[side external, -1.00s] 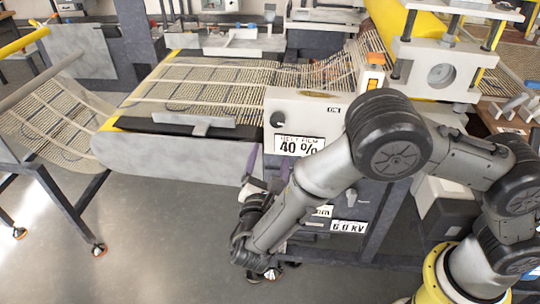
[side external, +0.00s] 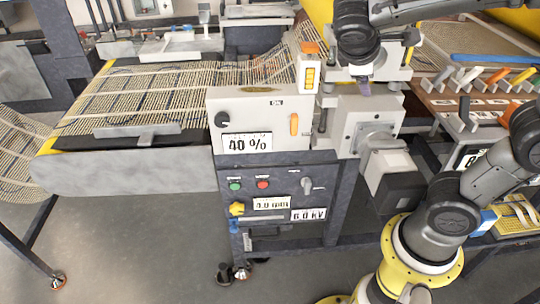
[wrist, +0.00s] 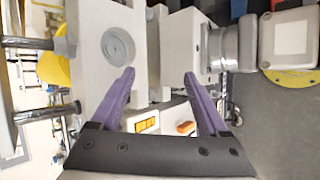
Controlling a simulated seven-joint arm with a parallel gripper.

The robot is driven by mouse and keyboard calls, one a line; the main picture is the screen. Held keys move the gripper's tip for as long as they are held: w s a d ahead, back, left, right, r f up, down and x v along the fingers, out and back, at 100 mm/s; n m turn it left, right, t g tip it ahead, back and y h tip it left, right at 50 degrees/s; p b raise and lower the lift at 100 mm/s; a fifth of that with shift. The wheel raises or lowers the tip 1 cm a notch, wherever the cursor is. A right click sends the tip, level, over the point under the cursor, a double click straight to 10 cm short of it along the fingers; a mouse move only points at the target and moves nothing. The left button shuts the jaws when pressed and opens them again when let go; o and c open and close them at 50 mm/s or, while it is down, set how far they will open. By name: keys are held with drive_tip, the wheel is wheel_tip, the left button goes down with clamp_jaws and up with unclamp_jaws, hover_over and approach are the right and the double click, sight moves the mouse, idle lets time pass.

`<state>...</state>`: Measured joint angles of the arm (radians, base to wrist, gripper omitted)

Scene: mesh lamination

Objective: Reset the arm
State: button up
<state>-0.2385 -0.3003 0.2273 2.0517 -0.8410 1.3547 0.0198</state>
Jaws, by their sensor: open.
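My arm is raised over the machine in the side view. My gripper (side external: 364,88) is small and partly hidden there, near the white roller block at the upper right. In the wrist view my gripper (wrist: 159,74) is open, with two purple fingers apart and nothing between them. The white control panel (side external: 225,103) with the "40 %" display (side external: 247,142) stands left of my gripper and clear of it. An orange handle (side external: 294,124) is on the panel's right side.
A signal box (side external: 309,72) with orange lights stands close left of my gripper. A grey motor housing (side external: 392,178) sits below right. A rack of coloured-handled tools (side external: 490,75) is at the right. The mesh belt (side external: 140,95) runs left. Open floor (side external: 130,235) lies in front.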

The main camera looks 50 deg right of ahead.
drive_tip(key=s+a+f+m+y, duration=0.1)
drive_tip(key=s, duration=0.2)
drive_tip(key=s+a+f+m+t+y, duration=0.1)
drive_tip(key=s+y, duration=0.1)
drive_tip(key=s, duration=0.1)
drive_tip(key=s+a+m+y, duration=0.1)
drive_tip(key=s+m+y, duration=0.1)
drive_tip(key=s, duration=0.1)
drive_tip(key=shift+s+a+f+t, duration=0.1)
drive_tip(key=shift+f+t, duration=0.3)
drive_tip(key=a+f+m+t+y, duration=0.1)
drive_tip(key=a+f+t+y, duration=0.1)
drive_tip(key=a+y, duration=0.2)
drive_tip(key=a, duration=0.3)
drive_tip(key=shift+f+m, duration=0.15)
drive_tip(key=shift+m, duration=0.15)
idle(5.7)
